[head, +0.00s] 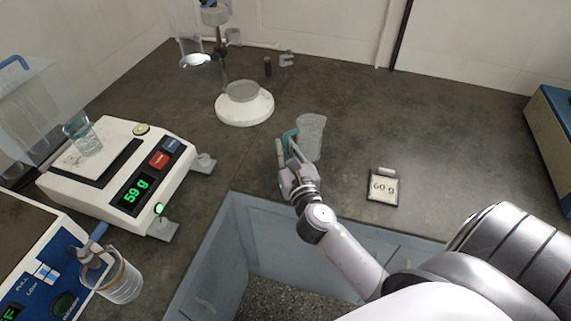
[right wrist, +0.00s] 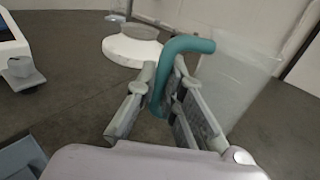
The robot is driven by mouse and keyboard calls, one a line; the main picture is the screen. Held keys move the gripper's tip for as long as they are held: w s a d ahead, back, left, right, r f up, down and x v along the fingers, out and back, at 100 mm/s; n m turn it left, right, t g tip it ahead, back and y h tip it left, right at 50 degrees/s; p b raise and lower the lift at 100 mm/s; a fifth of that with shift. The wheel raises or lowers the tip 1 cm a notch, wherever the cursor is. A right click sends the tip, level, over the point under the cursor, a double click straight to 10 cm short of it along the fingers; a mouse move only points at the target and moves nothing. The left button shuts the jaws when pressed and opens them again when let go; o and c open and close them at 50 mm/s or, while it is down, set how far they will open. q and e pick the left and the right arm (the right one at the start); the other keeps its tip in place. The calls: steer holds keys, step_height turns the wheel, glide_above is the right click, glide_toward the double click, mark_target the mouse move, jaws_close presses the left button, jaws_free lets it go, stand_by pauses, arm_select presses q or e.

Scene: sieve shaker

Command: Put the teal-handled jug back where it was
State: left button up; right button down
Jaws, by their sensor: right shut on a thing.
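The teal-handled jug (head: 313,138) is clear and stands upright at the middle of the dark counter, or very close above it; I cannot tell whether its base touches. Its teal handle (right wrist: 186,46) faces my right gripper. My right gripper (head: 286,158) is shut on this handle, and the right wrist view shows the handle between the two fingers (right wrist: 158,100). The clear jug body (right wrist: 235,75) is just beyond the fingers, to the right in that view. My left gripper is not in view.
A balance (head: 122,180) reading 59 g holds a small beaker (head: 83,138). A white round stand base (head: 244,107) is behind the jug. A "60 g" card (head: 383,187) lies to the right. A blue-handled container (head: 122,282) is at lower left.

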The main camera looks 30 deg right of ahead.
steer(key=shift+f+b, duration=1.15)
steer(key=shift+f, duration=1.1)
steer(key=shift+f, duration=0.1)
steer(key=c, duration=2.2)
jaws_free()
steer(key=shift+f, duration=0.15)
steer(key=o, duration=0.5)
steer(key=shift+r, duration=0.35)
steer(key=b+v, duration=0.3)
steer(key=v, duration=0.9)
